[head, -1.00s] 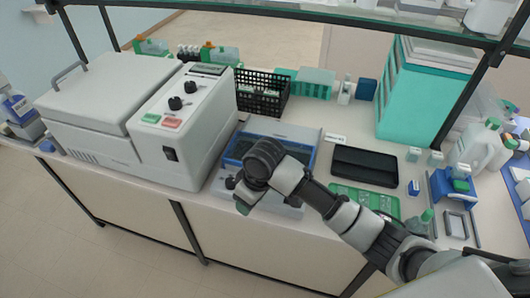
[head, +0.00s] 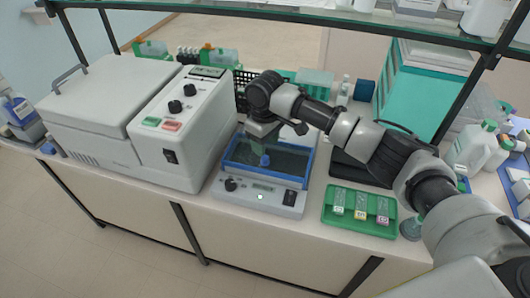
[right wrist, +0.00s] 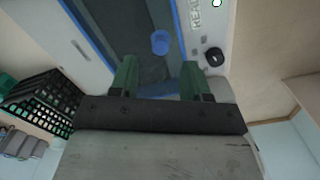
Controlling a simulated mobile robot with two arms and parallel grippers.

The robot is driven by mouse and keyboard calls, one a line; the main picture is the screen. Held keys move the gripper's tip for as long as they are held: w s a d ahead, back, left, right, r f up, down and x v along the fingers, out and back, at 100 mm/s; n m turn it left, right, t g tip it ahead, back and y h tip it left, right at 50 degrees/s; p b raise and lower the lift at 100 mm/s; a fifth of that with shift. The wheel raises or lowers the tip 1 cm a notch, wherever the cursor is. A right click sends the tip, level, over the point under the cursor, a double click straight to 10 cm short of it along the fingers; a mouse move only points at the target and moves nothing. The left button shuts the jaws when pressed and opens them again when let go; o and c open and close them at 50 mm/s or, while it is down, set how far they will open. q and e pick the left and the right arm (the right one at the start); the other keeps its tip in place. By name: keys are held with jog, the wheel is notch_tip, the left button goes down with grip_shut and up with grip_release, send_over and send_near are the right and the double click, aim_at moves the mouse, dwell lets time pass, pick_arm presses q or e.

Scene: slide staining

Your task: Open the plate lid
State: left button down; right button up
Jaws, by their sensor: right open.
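The plate is a low white device with a blue frame, a black dial and a small display on its front (head: 246,196). Its lid is a dark see-through panel (head: 290,160) lying flat in the blue frame, with a blue knob (head: 265,160) on it. The lid looks closed. My right gripper (head: 262,141) points down over the lid, just above the knob. In the right wrist view its green fingers (right wrist: 158,75) are apart and empty, and the knob (right wrist: 160,42) shows ahead between their tips. Part of the lid's far side is hidden by my arm.
A large white machine (head: 165,125) stands close to the plate's left. A black basket (right wrist: 45,105) is behind. A green tray with several slides (head: 335,217) lies to the right, by a dark box (head: 345,170) partly behind my arm. A glass shelf (head: 300,14) crosses above.

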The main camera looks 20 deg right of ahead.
jog(key=shift+f+p, duration=0.35)
jog(key=shift+f, duration=2.25)
grip_shut()
